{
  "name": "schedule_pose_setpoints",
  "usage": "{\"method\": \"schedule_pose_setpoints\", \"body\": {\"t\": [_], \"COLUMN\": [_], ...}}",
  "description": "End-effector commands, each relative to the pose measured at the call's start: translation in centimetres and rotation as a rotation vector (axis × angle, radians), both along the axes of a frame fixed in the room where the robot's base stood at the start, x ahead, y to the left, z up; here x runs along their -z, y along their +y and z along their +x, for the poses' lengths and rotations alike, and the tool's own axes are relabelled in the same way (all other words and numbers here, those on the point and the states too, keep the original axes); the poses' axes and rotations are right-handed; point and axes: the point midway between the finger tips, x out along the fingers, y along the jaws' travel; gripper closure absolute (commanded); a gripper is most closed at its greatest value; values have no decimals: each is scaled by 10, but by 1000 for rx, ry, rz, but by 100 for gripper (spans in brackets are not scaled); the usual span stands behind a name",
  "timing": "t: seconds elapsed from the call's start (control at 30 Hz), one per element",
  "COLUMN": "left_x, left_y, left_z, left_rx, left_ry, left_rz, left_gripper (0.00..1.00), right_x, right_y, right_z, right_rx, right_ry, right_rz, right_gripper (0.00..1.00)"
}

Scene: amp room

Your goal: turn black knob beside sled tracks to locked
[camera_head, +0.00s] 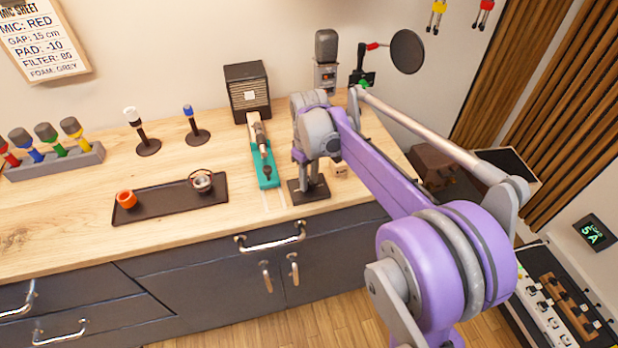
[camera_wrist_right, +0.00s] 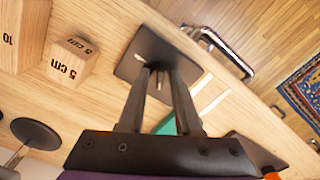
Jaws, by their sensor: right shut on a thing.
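My right gripper (camera_head: 312,188) points down at a black plate (camera_head: 296,196) on the wooden counter. In the right wrist view its two fingers (camera_wrist_right: 160,70) close around the small knob in the middle of that black plate (camera_wrist_right: 136,66). The fingers hide most of the knob, so I cannot tell which way it is turned. Pale sled tracks (camera_head: 273,202) run beside the plate. The teal sled (camera_head: 265,170) sits on them at the back, carrying a small microphone. My left gripper is out of view.
A black amp (camera_head: 247,87) stands behind the sled. Wooden blocks (camera_wrist_right: 70,62) lie close to the plate. A dark tray (camera_head: 165,208) holds an orange ring and a metal ring mount. A large microphone (camera_head: 326,46) and round pop filter (camera_head: 407,51) stand behind my arm.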

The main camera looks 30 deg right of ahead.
Motion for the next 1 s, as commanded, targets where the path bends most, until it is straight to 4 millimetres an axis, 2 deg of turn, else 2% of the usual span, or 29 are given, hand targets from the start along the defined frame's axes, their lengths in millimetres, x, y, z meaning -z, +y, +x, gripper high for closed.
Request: {"method": "schedule_pose_setpoints", "body": {"t": [1.0], "left_x": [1], "left_y": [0], "left_z": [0], "left_rx": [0], "left_ry": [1], "left_rz": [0], "left_gripper": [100], "right_x": [0], "right_y": [0], "right_z": [0], "right_rx": [964], "right_ry": [-1], "right_rz": [0], "right_gripper": [100]}}
